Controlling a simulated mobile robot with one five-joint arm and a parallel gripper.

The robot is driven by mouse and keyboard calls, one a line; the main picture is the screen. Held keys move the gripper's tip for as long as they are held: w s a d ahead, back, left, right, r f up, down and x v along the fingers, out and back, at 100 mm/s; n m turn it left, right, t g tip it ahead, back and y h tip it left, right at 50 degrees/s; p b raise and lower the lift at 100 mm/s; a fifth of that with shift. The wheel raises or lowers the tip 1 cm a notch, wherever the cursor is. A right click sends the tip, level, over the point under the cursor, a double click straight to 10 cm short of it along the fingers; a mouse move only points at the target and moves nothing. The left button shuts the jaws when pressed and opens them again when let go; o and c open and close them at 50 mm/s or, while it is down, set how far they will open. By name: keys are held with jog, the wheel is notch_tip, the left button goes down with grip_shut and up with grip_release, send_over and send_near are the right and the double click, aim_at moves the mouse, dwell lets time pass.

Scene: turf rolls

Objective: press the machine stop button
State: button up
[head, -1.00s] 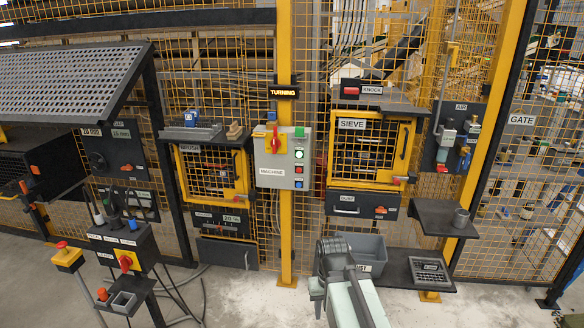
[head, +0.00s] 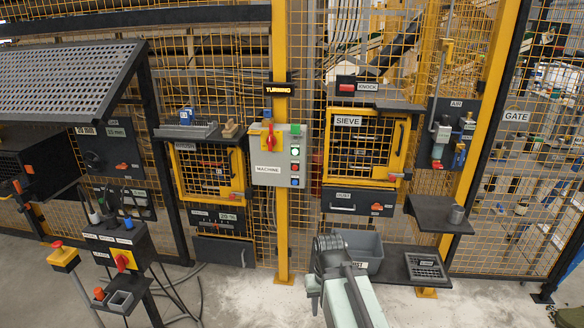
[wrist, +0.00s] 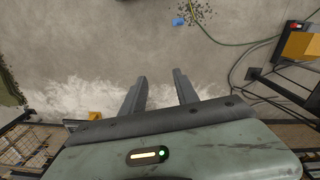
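The grey machine box (head: 267,181), labelled MACHINE, is on a yellow post at the middle of the head view. It has a red rotary switch on a yellow plate (head: 268,138) and a column of small buttons. A pale lit green button (head: 295,152) is above a red button (head: 295,167), with a blue one (head: 295,182) at the bottom. My gripper (wrist: 160,73) is empty in the wrist view, its two fingers apart over the floor. In the head view my arm is below and right of the box, apart from it; the fingertips are not clear there.
A lit TURNING sign (head: 281,90) is above the box. The SIEVE door (head: 348,121) and a grey bin (head: 364,247) are to the right. A red-knobbed switch post (head: 123,262) with cables is at left. A blue object (wrist: 178,22) is on the floor.

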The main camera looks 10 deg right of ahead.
jog(key=shift+c, duration=0.3)
grip_shut()
dwell(1.6)
